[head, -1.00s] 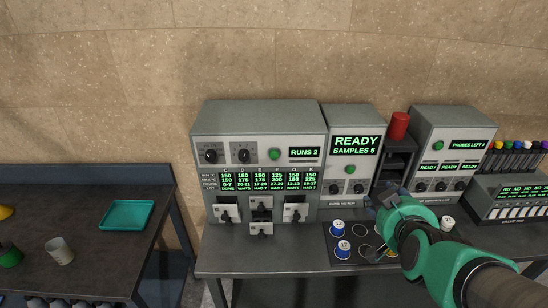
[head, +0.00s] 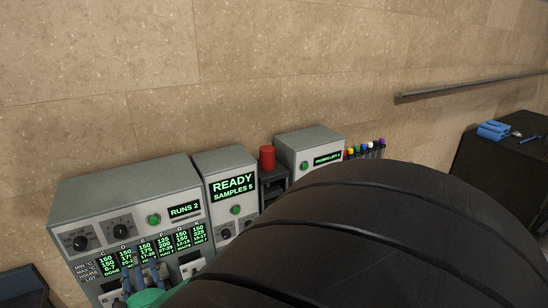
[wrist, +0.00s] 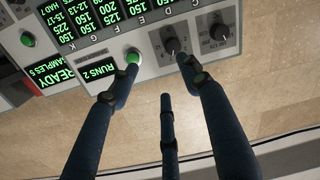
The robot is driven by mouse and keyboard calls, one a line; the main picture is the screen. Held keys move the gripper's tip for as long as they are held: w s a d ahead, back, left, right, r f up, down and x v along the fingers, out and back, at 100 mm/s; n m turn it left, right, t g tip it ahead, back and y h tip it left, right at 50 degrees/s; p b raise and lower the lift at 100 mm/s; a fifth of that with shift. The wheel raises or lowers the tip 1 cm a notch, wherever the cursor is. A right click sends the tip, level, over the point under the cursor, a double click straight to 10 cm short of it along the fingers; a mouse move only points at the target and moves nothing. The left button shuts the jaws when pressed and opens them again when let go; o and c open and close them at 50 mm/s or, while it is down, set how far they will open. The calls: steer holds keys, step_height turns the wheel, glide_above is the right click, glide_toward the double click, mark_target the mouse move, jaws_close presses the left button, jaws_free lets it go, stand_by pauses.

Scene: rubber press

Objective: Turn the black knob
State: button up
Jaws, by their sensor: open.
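Two round black knobs sit side by side on the upper front panel of a grey cabinet (head: 135,190). In the head view, one knob (head: 80,242) is at the left and the other (head: 120,230) to its right. The wrist view shows the panel upside down, with one knob (wrist: 171,46) near the centre and the other (wrist: 219,33) to its right. My gripper (wrist: 158,62) is open and empty in front of this panel, one fingertip close to the central knob. Whether it touches cannot be told. In the head view, my gripper's fingers (head: 128,282) show low at the left.
A green button (head: 153,220) and a RUNS 2 display (head: 184,210) lie right of the knobs. A READY cabinet (head: 232,185), a red cylinder (head: 267,158) and another grey cabinet (head: 309,146) stand further right. My arm hides much of the lower right.

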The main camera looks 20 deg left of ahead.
mark_target(120, 234)
steer(key=shift+s+a+f, duration=0.1)
steer(key=shift+s+a, duration=0.85)
steer(key=shift+s, duration=0.2)
steer(key=shift+r+x, duration=0.15)
steer(key=shift+x, duration=3.3)
steer(key=shift+r+x, duration=0.1)
steer(key=shift+x, duration=3.35)
steer(key=shift+y, duration=0.3)
steer(key=c, duration=1.1)
